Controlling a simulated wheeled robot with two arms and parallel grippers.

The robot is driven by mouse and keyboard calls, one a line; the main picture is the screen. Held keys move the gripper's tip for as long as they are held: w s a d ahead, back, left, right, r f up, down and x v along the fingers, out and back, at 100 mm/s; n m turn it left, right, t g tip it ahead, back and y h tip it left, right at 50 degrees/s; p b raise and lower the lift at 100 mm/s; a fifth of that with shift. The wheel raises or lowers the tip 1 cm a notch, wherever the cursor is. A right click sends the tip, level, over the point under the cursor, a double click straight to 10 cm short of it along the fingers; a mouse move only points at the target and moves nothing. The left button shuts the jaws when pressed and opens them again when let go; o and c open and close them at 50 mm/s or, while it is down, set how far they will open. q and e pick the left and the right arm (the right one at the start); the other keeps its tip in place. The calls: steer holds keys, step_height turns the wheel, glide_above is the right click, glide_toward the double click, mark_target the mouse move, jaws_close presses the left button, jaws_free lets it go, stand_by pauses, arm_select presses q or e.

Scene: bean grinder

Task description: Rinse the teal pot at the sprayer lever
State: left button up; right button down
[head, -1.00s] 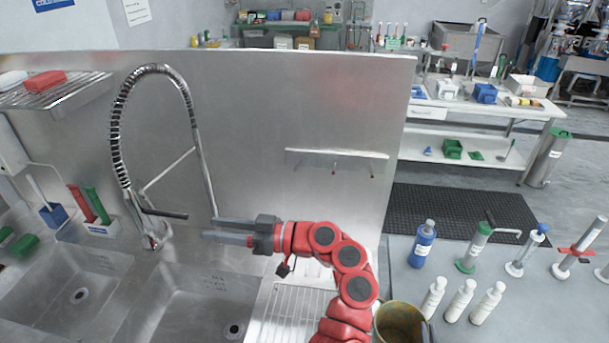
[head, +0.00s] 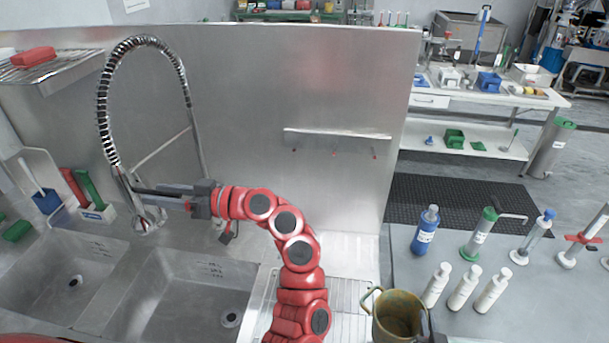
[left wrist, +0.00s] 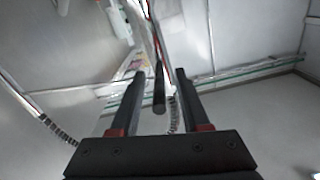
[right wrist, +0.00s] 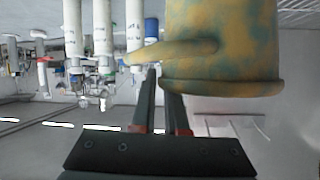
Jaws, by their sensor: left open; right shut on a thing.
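The sprayer lever (head: 150,191) is a dark bar at the foot of the coiled sprayer (head: 103,110) above the sinks. My left gripper (head: 168,197) is at the lever, fingers apart. In the left wrist view the lever (left wrist: 159,90) lies between the open fingers (left wrist: 156,95), with gaps on both sides. The teal pot (head: 398,318) shows mottled olive-brown at the bottom right, its mouth facing up and one handle to the left. My right gripper (head: 428,325), partly cut off, is shut on it; the pot (right wrist: 222,50) fills the upper right wrist view. The exact grip point is unclear.
Two steel sink basins (head: 190,290) lie below the sprayer, with a ribbed drainboard (head: 345,295) to their right. A steel splash panel (head: 290,90) stands behind. White bottles (head: 464,287) and a blue bottle (head: 425,232) stand on the grey counter near the pot.

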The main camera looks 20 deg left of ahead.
arm_select(q)
steer(key=shift+w, duration=0.1)
jaws_close()
stand_by(1.4)
